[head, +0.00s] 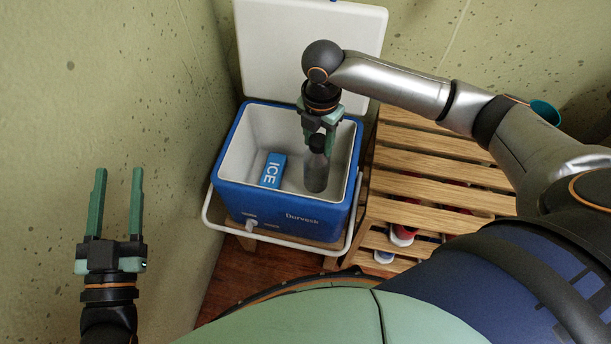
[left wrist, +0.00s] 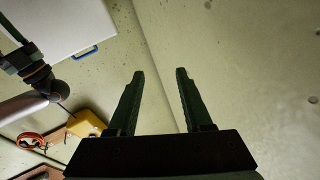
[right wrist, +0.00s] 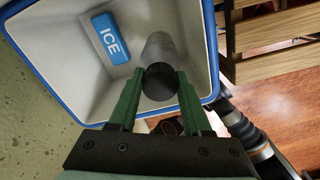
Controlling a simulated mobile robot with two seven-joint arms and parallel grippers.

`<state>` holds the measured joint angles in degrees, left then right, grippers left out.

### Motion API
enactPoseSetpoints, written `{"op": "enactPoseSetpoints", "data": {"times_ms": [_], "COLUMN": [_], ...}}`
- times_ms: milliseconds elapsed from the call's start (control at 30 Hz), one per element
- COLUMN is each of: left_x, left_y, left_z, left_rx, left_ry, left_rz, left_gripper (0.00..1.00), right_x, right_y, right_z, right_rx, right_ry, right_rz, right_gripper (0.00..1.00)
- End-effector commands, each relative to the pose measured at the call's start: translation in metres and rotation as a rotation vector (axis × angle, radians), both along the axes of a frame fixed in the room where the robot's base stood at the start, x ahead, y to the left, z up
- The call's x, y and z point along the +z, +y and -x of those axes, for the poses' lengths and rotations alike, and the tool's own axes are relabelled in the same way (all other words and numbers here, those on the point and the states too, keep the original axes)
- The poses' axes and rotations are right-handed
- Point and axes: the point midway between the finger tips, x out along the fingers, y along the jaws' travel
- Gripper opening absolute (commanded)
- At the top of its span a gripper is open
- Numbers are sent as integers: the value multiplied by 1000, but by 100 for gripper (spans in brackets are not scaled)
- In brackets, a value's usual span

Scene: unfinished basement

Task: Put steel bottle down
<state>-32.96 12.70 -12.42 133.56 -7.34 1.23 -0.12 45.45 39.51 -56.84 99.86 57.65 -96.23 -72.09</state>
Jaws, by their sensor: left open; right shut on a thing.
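The steel bottle (head: 316,172) is grey with a black cap and stands roughly upright inside the open blue cooler (head: 288,205). My right gripper (head: 318,138) reaches down into the cooler and is shut on the bottle near its cap. In the right wrist view the bottle (right wrist: 160,62) lies between the fingers, its black cap toward me. I cannot tell whether its base touches the cooler floor. My left gripper (head: 116,205) is open and empty at the left, by the wall; its two fingers also show apart in the left wrist view (left wrist: 160,95).
A blue ice pack marked ICE (head: 273,170) lies in the cooler, left of the bottle. The cooler's white lid (head: 275,45) stands open behind it. A slatted wooden rack (head: 425,160) stands to the right, with bottles (head: 402,236) on a lower level. Walls are close behind and left.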

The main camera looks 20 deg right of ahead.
Motion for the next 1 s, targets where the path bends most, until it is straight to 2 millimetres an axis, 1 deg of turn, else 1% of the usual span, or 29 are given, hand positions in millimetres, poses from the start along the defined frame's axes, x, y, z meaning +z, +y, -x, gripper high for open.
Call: {"op": "enactPoseSetpoints", "data": {"times_ms": [67, 167, 333, 400, 500, 767, 933, 1000], "left_x": [9, 30, 70, 84, 99, 117, 137, 131], "left_y": [-1, -2, -6, -8, -9, -12, -15, -15], "left_z": [1, 6, 21, 28, 36, 49, 69, 70], "left_rx": [-6, -19, -49, -62, -74, -93, -121, -125], "left_ry": [-41, -132, -315, -377, -449, -541, -665, -664], "left_rz": [0, 0, 0, -1, -1, -1, -4, 1], "left_gripper": [50, 50, 50, 50, 50, 50, 50, 50], "right_x": [-5, -17, -38, -45, -52, -62, -78, -90], "right_y": [0, 0, 0, 0, 1, 0, 0, 0], "right_z": [0, 0, 0, 0, 0, 0, 0, 0], "right_rx": [0, -1, -2, -2, -1, -2, -1, -2], "right_ry": [0, 2, 1, -1, 1, 0, 0, 0], "right_rz": [0, -1, -1, -1, -1, -1, 0, 0], "right_gripper": [0, 0, 0, 0, 0, 0, 0, 0]}}
